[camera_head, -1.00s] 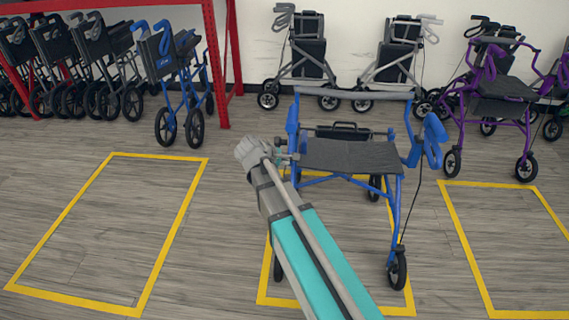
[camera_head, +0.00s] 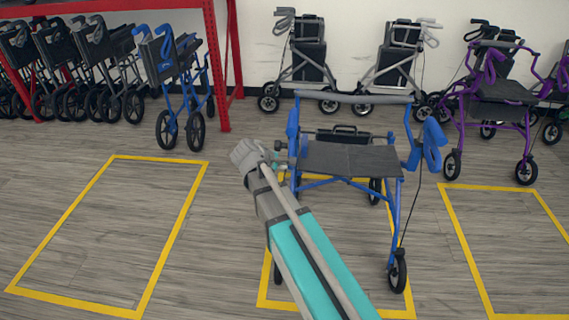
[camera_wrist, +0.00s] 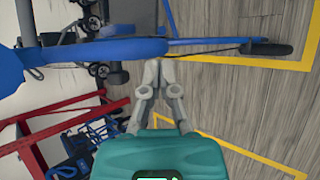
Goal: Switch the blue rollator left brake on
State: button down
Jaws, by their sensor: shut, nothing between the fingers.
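The blue rollator (camera_head: 345,155) stands upright in the middle yellow-outlined bay, with a dark grey seat and blue handles. One blue handle (camera_head: 292,122) is at the picture left, another (camera_head: 428,148) at the right. My gripper (camera_head: 284,160) is beside the picture-left side of the frame, below that handle. In the wrist view my gripper (camera_wrist: 161,66) is shut and empty, its fingertips close to a blue frame tube (camera_wrist: 190,44). I cannot tell whether they touch it. A thick blue part (camera_wrist: 10,70) shows at the left edge. The brake lever's position is not clear.
Purple rollators (camera_head: 495,95) stand at the right, grey ones (camera_head: 305,60) along the back wall. A red rack (camera_head: 215,70) with several folded walkers and another blue walker (camera_head: 175,75) is at the left. The left yellow bay (camera_head: 180,220) is empty.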

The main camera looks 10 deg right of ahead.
jog(key=p+v, duration=0.7)
jog(key=v, duration=0.5)
jog(key=shift+s+a+f, duration=0.2)
jog(key=shift+s, duration=0.2)
jog(key=s+d+f+m+g+y, duration=0.55)
jog(key=s+d+m+y, duration=0.3)
jog(key=s+m, duration=0.4)
notch_tip(320, 180, up, 17)
jog(key=p, duration=1.8)
jog(key=shift+d+r+h, duration=0.1)
jog(key=shift+d+h, duration=0.05)
jog(key=shift+h, duration=0.1)
